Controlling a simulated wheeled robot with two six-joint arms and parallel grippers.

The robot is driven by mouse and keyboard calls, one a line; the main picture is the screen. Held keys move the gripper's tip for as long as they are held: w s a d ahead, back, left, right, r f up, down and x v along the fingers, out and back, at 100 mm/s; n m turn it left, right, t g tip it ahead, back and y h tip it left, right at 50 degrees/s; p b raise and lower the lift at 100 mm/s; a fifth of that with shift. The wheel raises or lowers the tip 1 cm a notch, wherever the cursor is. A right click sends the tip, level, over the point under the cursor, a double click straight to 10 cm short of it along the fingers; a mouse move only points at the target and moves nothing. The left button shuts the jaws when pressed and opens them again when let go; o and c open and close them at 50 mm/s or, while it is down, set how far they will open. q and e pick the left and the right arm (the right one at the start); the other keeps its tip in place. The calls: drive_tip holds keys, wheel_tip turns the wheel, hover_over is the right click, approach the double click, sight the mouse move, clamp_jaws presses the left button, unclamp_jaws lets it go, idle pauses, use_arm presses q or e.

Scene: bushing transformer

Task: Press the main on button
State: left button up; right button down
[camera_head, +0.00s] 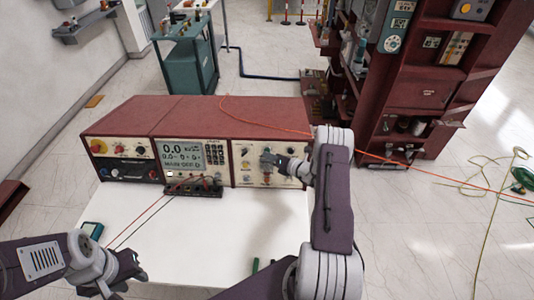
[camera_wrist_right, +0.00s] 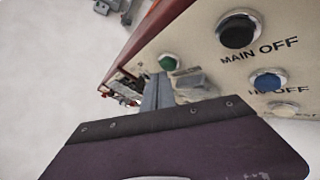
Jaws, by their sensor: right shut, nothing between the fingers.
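The control console (camera_head: 205,112) has a red top and cream front panels, and stands on a white table. In the right wrist view, its panel carries a black button (camera_wrist_right: 237,32) labelled MAIN OFF, a blue button (camera_wrist_right: 267,81) whose label is partly readable as OFF, and a green button (camera_wrist_right: 168,62). The green button's label is hidden, so I cannot tell whether it is main on. My right gripper (camera_head: 268,159) is shut and empty at the right panel. Its fingers (camera_wrist_right: 158,92) are close by the green button; contact cannot be told. My left gripper (camera_head: 125,272) hangs at the table's front left, away from the console.
The console's display (camera_head: 182,155) shows 0.0 and a line reading MAIN OFF. A black terminal strip (camera_head: 193,190) with red and dark leads lies before it. A red rack (camera_head: 425,95) stands behind right, a teal cart (camera_head: 188,62) behind. An orange cable crosses the console top.

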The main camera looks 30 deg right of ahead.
drive_tip(key=shift+w+d+f+b, duration=0.15)
drive_tip(key=shift+w+d+b, duration=0.1)
drive_tip(key=shift+w+b, duration=0.2)
idle(0.8)
drive_tip(key=shift+s, duration=0.1)
drive_tip(key=shift+s+a+r+p, duration=0.25)
drive_tip(key=shift+s+a+p, duration=0.25)
drive_tip(key=shift+s, duration=0.2)
drive_tip(key=shift+s+a+r+p, duration=0.2)
drive_tip(key=shift+s+a+p, duration=0.2)
drive_tip(key=shift+s+p, duration=0.25)
drive_tip(key=shift+s+a+r+p, duration=0.15)
drive_tip(key=shift+s+a+p, duration=0.25)
drive_tip(key=shift+s, duration=0.3)
drive_tip(key=shift+s+a+r+p, duration=0.2)
drive_tip(key=shift+s+a+p, duration=0.2)
drive_tip(key=shift+s+p, duration=0.25)
idle(2.0)
